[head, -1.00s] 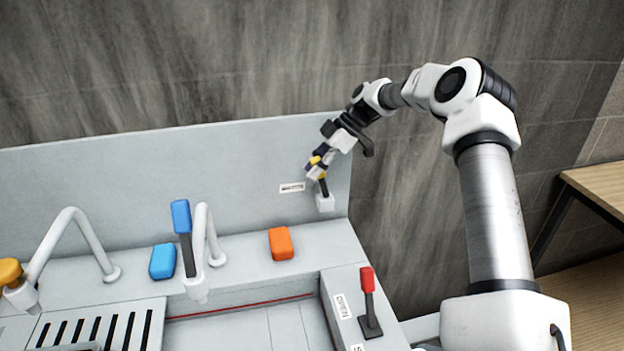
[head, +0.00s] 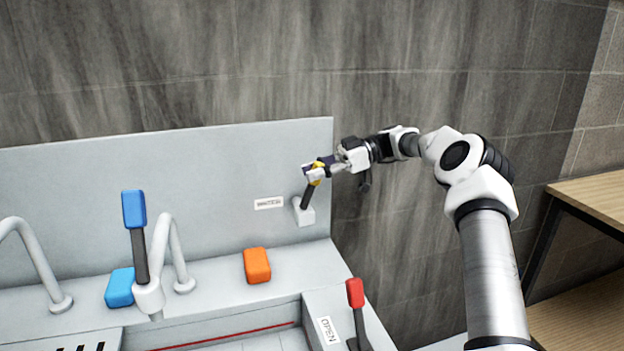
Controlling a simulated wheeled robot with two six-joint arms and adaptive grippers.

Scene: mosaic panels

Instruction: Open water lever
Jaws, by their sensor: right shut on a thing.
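My right gripper (head: 315,172) is shut on the yellow top of a dark lever (head: 307,197) at the right end of the grey back panel. The fingers hide much of the lever's top. The lever rises from a small white base (head: 304,215) on the panel and leans to the right. A white label (head: 269,203) is beside it on the left, its print too small to read surely. A red-handled lever (head: 355,294) stands upright on the front right ledge, apart from the gripper. My left gripper is not in view.
A blue-handled tap lever (head: 134,210) and curved white spouts (head: 168,245) stand at the left. Orange (head: 257,265) and blue (head: 119,288) blocks lie on the ledge. A wooden shelf (head: 585,195) is at the far right. The panel's space above the lever is clear.

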